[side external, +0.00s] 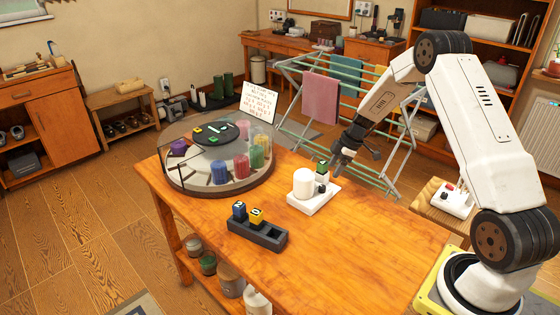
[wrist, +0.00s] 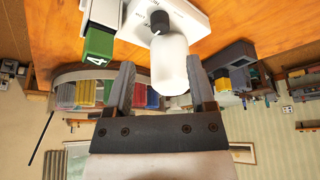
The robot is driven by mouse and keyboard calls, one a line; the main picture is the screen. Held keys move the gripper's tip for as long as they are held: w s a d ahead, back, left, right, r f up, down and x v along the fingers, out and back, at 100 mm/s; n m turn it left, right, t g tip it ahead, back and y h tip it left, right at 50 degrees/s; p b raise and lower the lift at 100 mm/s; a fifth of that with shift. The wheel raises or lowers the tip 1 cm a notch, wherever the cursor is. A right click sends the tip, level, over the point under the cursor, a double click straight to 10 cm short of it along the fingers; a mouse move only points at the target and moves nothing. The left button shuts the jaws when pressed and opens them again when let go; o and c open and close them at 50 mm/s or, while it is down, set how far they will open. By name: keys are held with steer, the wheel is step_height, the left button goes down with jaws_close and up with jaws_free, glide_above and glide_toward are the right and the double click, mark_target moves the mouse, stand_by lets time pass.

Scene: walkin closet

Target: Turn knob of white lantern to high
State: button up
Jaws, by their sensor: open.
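The white lantern (side external: 304,183) is a white cylinder standing on a flat white base (side external: 314,203) on the wooden table. In the wrist view the lantern's white body (wrist: 170,62) lies beyond the fingers, with the base (wrist: 185,20) above it. A small dark knob (wrist: 159,19) shows at the base, beside the body; its setting is too small to read. My gripper (side external: 340,164) is open and empty, just right of and behind the lantern. In the wrist view its two fingers (wrist: 160,72) are spread apart, and I see no contact with the knob.
A green block (wrist: 99,45) marked 4 sits close beside the lantern. A round clear-sided carousel (side external: 220,184) with coloured pieces stands at the left. A dark holder (side external: 257,234) with a blue and a yellow block is in front. The table's right front (side external: 350,260) is clear.

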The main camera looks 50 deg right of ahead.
mark_target(323, 186)
steer(key=shift+x, duration=3.9)
jaws_close()
